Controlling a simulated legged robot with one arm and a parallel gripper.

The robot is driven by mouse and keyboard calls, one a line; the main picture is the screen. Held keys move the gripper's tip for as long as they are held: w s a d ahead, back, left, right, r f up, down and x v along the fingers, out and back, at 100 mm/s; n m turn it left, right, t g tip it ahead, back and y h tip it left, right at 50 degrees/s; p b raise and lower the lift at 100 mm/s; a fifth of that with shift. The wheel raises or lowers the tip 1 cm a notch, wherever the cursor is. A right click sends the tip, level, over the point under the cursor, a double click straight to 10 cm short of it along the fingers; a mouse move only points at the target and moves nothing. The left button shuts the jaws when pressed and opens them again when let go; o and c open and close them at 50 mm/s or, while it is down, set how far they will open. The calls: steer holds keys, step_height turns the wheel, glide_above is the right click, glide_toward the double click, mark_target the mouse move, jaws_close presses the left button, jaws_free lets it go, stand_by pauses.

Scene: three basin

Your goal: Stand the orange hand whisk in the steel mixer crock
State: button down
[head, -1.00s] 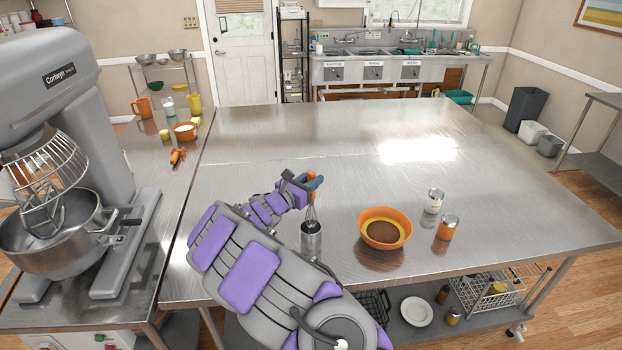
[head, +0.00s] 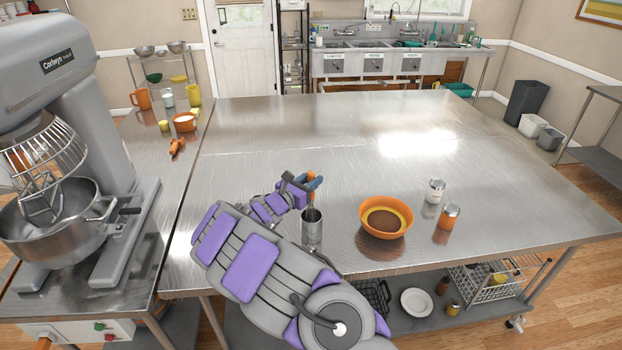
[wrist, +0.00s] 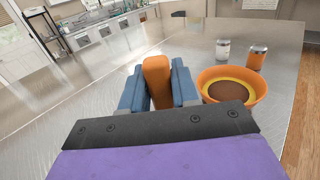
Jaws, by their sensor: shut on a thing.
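My gripper (head: 314,184) is shut on the orange handle of the hand whisk (head: 311,175), with the handle upright. In the wrist view the orange handle (wrist: 157,80) stands between the blue fingers (wrist: 158,92). The steel crock (head: 312,228) is a small open cylinder on the steel table, directly below my gripper. The whisk's lower end points down at the crock's mouth and seems to be inside it; the wires are mostly hidden. The wrist view does not show the crock.
An orange bowl (head: 386,215) with brown contents stands right of the crock. A white-labelled shaker (head: 435,191) and an orange jar (head: 448,216) stand beyond it. A large stand mixer with a steel bowl (head: 62,232) is at left. The table's (head: 270,130) far half is clear.

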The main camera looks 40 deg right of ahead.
steer(key=shift+f+b, duration=1.05)
steer(key=shift+f, duration=1.4)
steer(key=c, duration=0.8)
jaws_free()
steer(key=shift+p+v, duration=0.45)
steer(key=shift+v, duration=1.1)
steer(key=shift+r, duration=0.1)
